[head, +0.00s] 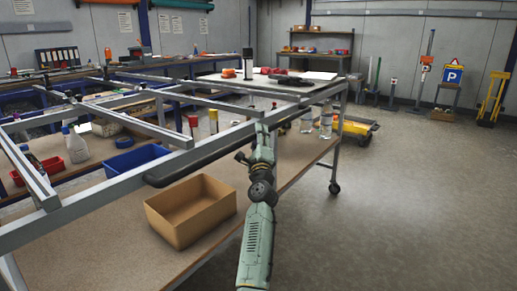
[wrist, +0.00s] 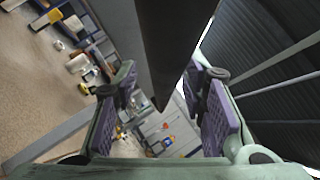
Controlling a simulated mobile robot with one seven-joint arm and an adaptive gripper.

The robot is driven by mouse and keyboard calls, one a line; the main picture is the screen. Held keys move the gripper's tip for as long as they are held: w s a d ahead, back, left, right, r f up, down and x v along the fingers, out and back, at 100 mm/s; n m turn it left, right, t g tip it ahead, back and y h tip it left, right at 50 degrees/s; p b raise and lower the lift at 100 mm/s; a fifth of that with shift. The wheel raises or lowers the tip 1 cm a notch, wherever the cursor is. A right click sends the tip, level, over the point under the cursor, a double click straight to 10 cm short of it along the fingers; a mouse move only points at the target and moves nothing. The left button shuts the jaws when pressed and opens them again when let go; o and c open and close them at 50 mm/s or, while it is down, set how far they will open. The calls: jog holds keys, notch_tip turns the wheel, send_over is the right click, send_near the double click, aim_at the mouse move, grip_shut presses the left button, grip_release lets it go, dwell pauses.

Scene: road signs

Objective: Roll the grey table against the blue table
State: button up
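The grey table (head: 105,197) is a metal frame on castors with a brown lower shelf, filling the left and middle of the head view. A black handle bar (head: 190,164) runs along its near side. A bench with blue parts (head: 28,102), seemingly the blue table, stands behind it along the back left wall. My gripper (head: 264,138) is at the right end of the handle. In the wrist view my gripper (wrist: 165,105) has its purple-padded fingers spread, with the black bar (wrist: 170,45) between them. Gaps show beside the bar; contact is not clear.
The lower shelf holds a cardboard box (head: 190,208), a blue bin (head: 136,160), a red tray (head: 40,171) and bottles. A yellow cart (head: 357,129) stands behind the table's right end. The floor (head: 420,210) at right is clear. Signs and poles line the back wall.

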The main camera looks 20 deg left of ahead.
jog(key=v, duration=1.1)
